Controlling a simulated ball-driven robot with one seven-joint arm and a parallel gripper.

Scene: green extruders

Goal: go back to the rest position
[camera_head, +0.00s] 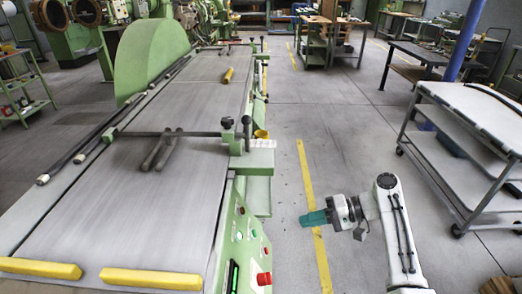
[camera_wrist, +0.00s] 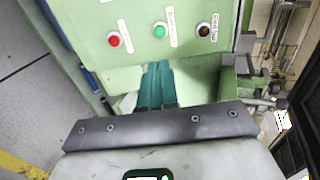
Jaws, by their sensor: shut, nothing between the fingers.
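My gripper (camera_head: 312,218) shows in the head view with its teal fingers pointing left, to the right of the green machine's front panel (camera_head: 245,250). My white arm stands upright at the lower right and bends over toward the gripper. In the wrist view the teal fingers of my gripper (camera_wrist: 156,84) lie together, shut and empty. Beyond them is a light green panel with a red button (camera_wrist: 114,40), a green button (camera_wrist: 160,30) and a dark button (camera_wrist: 204,30). A gap shows between the gripper and the machine in the head view.
The machine's long grey bed (camera_head: 175,165) fills the left, with yellow bars (camera_head: 150,278) at its near edge. A grey wheeled cart (camera_head: 470,120) stands at the right. Open floor with a yellow line (camera_head: 307,175) runs between them. Workbenches (camera_head: 330,35) stand farther back.

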